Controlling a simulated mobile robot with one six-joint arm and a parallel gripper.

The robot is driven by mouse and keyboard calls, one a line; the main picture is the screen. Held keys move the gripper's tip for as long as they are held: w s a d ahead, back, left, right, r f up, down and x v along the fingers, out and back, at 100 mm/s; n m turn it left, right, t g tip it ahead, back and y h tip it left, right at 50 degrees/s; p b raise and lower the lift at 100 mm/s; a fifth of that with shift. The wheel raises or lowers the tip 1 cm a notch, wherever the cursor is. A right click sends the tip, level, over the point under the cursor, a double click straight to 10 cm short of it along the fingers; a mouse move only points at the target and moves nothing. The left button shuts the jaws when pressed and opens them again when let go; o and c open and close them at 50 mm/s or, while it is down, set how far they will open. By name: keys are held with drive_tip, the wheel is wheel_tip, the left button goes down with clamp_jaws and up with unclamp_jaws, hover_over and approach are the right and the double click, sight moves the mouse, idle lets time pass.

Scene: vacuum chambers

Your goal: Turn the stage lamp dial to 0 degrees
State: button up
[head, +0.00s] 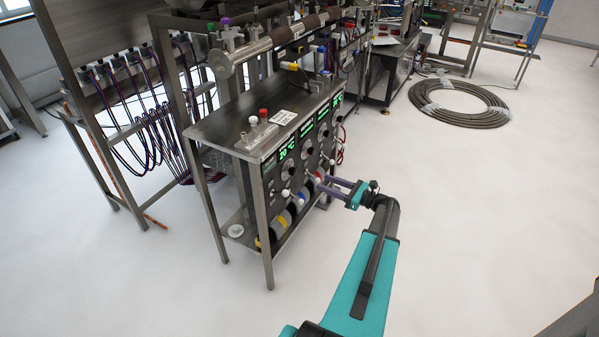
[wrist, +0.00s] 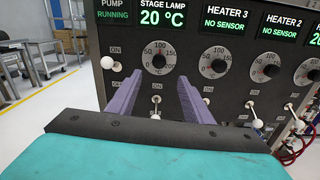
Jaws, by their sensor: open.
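The stage lamp dial (wrist: 160,62) is a dark round knob with a scale around it, under a green display (wrist: 163,12) that reads STAGE LAMP 20 °C. I cannot tell its exact pointer angle. My gripper (wrist: 159,80) has two purple fingers, spread apart and empty. In the wrist view the fingertips appear just below the dial, one to each side, apart from it. In the head view the gripper (head: 319,181) reaches left toward the front of the control panel, and the stage lamp dial (head: 287,168) is left of the fingertips.
The heater 3 dial (wrist: 214,65) and heater 2 dial (wrist: 268,68) sit to the right on the same panel. White-tipped toggle switches (wrist: 107,62) stick out around the dials. A coiled hose (head: 460,103) lies on the floor.

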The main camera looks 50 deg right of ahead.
sight(296, 172)
drive_tip(key=shift+w, duration=0.1)
drive_tip(key=p+x, duration=0.3)
drive_tip(key=x, duration=1)
drive_tip(key=shift+w+a, duration=0.1)
drive_tip(key=shift+w, duration=0.3)
drive_tip(key=c, duration=1.1)
drive_tip(key=shift+o, duration=0.4)
drive_tip(key=shift+d, duration=0.35)
drive_tip(key=shift+a+r, duration=0.1)
drive_tip(key=shift+a, duration=0.1)
drive_tip(key=shift+c, duration=0.2)
